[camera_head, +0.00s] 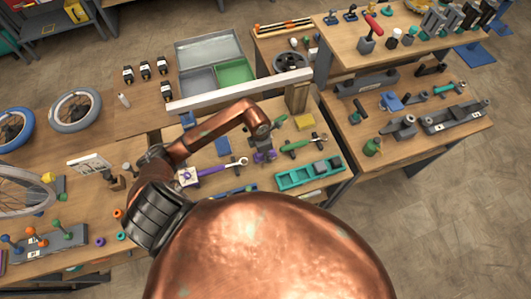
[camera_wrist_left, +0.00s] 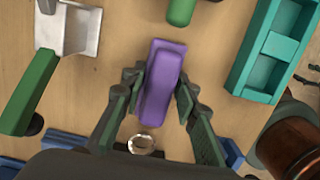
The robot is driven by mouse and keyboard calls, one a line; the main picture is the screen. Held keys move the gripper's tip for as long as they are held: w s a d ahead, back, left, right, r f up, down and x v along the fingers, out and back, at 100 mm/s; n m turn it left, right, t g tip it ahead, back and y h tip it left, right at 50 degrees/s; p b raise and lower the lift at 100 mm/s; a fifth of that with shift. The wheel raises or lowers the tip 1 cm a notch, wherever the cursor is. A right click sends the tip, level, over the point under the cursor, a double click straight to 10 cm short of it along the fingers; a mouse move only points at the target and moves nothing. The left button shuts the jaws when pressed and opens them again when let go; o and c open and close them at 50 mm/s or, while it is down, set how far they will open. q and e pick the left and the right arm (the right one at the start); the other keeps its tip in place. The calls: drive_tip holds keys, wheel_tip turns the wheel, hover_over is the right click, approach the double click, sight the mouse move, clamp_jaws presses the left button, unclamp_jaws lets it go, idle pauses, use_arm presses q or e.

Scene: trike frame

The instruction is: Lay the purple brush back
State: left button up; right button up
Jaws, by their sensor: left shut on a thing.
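The purple brush (camera_wrist_left: 160,82) is a smooth block-like body seen from above in the left wrist view. My left gripper (camera_wrist_left: 158,88) is shut on it, with one finger at each long side. In the head view my left gripper (camera_head: 263,146) points down over the middle workbench, with purple parts of the brush (camera_head: 270,156) showing at its fingertips. I cannot tell whether the brush touches the bench top. The brush's underside is hidden. My right gripper is not in view.
A teal tray (camera_head: 310,173) lies to the right of the gripper; it also shows in the wrist view (camera_wrist_left: 277,48). A purple-handled wrench (camera_head: 217,174) and a green one (camera_head: 303,144) lie nearby. Bare wood surrounds the brush.

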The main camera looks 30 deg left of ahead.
use_arm(q)
drive_tip(key=o, duration=0.7)
drive_tip(key=shift+f, duration=0.15)
drive_tip(key=o, duration=0.5)
drive_tip(key=r, duration=0.7)
drive_tip(key=s+a+r, duration=0.1)
drive_tip(key=r, duration=0.3)
drive_tip(key=shift+r+b, duration=0.25)
drive_tip(key=shift+b, duration=0.1)
drive_tip(key=shift+r, duration=0.45)
drive_tip(key=shift+s, duration=0.1)
